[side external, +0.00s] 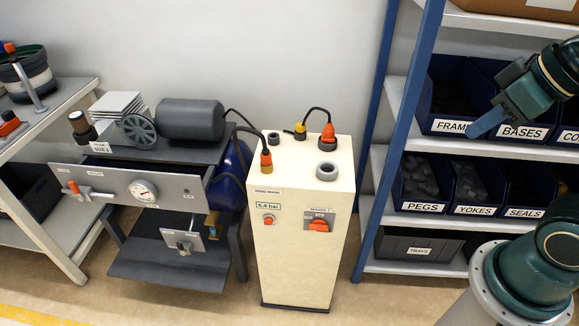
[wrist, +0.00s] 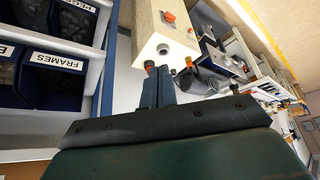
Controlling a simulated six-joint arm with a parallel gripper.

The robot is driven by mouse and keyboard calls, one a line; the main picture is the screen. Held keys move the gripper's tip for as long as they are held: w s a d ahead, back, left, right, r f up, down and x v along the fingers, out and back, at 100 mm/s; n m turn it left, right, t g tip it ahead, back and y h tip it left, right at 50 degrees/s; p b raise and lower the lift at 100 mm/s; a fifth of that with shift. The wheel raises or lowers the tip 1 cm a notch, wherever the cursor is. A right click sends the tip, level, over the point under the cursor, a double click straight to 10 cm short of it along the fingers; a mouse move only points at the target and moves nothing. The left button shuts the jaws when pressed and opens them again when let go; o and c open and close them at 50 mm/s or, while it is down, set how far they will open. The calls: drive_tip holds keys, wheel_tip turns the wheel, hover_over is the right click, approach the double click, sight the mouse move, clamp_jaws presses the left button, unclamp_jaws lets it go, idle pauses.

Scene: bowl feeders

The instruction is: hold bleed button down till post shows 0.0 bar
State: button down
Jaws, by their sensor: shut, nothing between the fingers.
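The cream post (side external: 300,262) stands on the floor in the middle of the side view. Its small display (side external: 269,206) seems to read 6.4 bar. Below the display is a small round red button (side external: 268,219); its label is too small to read, so I cannot tell if it is the bleed button. An orange rotary handle (side external: 318,225) sits to its right. My gripper (side external: 475,130) is shut and empty, well right of the post, in front of the shelf bins. In the wrist view my shut fingers (wrist: 158,72) overlap the post's (wrist: 152,38) lower edge in the picture.
Orange-ended plugs and a black cable (side external: 328,135) rise from the post's top. A compressor bench with a gauge (side external: 143,190) stands left. Floor before the post is clear.

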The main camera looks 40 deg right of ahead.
drive_tip(key=w+a+f+h, duration=0.1)
drive_tip(key=w+f, duration=0.1)
drive_tip(key=w, duration=0.7)
drive_tip(key=w+a+f+h, duration=0.1)
drive_tip(key=w+f, duration=0.1)
drive_tip(key=w, duration=0.6)
drive_tip(key=w+a+f+n+t+h, duration=0.2)
drive_tip(key=w+a+f, duration=0.4)
drive_tip(key=w+f, duration=0.6)
drive_tip(key=w+a+f+n+t, duration=0.1)
drive_tip(key=w+a+f+n, duration=0.1)
drive_tip(key=a+f, duration=0.45)
drive_tip(key=w+a+f+n+t, duration=0.2)
drive_tip(key=a+f+n, duration=0.1)
drive_tip(key=f, duration=0.6)
drive_tip(key=s+a+f+n+t+y, duration=0.1)
drive_tip(key=s+a+f+n, duration=0.2)
drive_tip(key=f, duration=0.5)
drive_tip(key=s+a+f+n+t+y, duration=0.1)
drive_tip(key=s+a+f+n, duration=0.1)
drive_tip(key=f, duration=0.6)
drive_tip(key=shift+s+a+f+n+y, duration=0.15)
drive_tip(key=shift+s+a+n+y, duration=0.25)
drive_tip(key=shift+a+n, duration=0.4)
drive_tip(key=shift+w, duration=0.1)
